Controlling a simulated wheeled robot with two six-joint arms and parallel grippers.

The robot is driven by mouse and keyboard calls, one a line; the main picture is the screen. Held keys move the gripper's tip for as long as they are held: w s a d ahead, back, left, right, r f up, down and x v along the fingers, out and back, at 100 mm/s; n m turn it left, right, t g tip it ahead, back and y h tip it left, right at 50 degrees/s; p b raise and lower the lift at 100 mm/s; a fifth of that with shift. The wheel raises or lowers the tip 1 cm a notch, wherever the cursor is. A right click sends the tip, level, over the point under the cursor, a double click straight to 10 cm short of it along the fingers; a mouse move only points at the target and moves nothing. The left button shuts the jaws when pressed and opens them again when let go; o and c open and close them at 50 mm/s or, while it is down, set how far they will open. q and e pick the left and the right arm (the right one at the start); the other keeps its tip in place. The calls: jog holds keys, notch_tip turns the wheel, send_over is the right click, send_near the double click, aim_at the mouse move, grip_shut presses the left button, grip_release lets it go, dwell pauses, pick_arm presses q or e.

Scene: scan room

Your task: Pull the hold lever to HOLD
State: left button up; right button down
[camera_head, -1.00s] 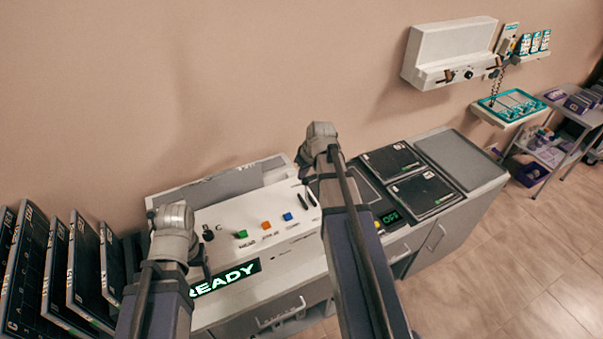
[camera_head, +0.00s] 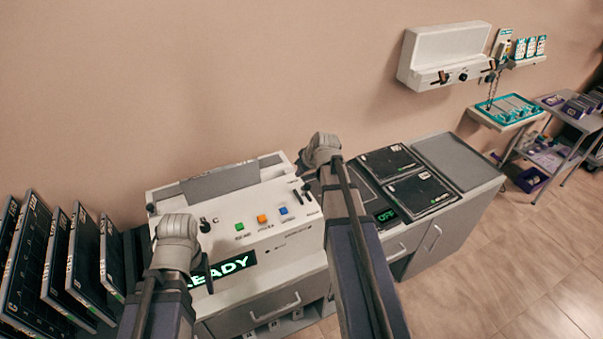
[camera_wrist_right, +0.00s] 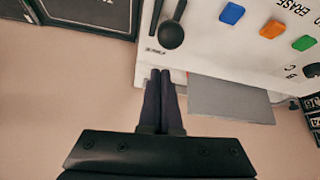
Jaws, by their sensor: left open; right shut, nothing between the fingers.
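The console (camera_head: 255,225) is white, with a lever (camera_head: 307,190) and a dark slot (camera_head: 297,196) at its right end. In the right wrist view the lever is black with a round knob (camera_wrist_right: 171,36), beside the slot (camera_wrist_right: 156,20) and a small label (camera_wrist_right: 155,51) too small to read. My right gripper (camera_wrist_right: 160,72) is shut and empty, its tips near the console's edge, apart from the knob. In the head view its wrist largely hides it. My left gripper (camera_head: 204,268) is open, over the console's left front, partly hidden by its own wrist.
Green, orange and blue buttons (camera_head: 262,219) line the console. A display (camera_head: 235,265) shows READY, partly covered by my left arm. Dark panels (camera_head: 390,160) lie at right, near a small OFF display (camera_head: 386,215). Upright dark cassettes (camera_head: 85,265) stand at left.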

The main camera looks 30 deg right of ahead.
jog(key=shift+s+r+p, duration=0.1)
jog(key=shift+r+p, duration=0.65)
jog(key=shift+r, duration=0.05)
jog(key=w+r+p, duration=0.3)
jog(key=s+r+p, duration=0.5)
jog(key=s, duration=0.2)
jog(key=shift+s+r, duration=0.2)
